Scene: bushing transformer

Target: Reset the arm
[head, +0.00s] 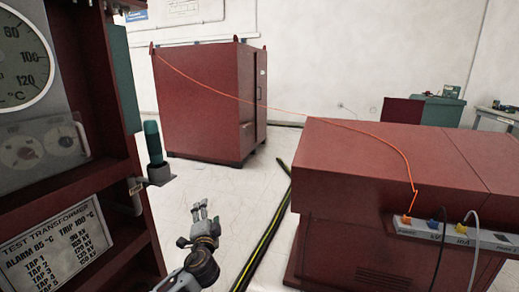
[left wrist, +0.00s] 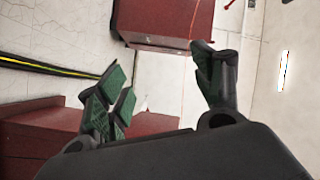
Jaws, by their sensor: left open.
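My left gripper (head: 200,210) is raised in the lower middle of the head view, with its fingers pointing up and apart. In the left wrist view its green-padded fingers (left wrist: 160,95) are spread, with nothing between them. My left arm comes in from the bottom edge of the head view. The gripper is in front of the pale floor and apart from the cabinets. My right gripper shows in neither view.
A red test transformer panel (head: 120,245) with a dial stands close at left, a teal-handled tool (head: 153,143) in its side holder. A red cabinet (head: 207,105) stands behind. A red console (head: 400,170) with an orange cable and power strip (head: 455,232) is at right. A yellow-black floor strip (head: 262,245) runs between.

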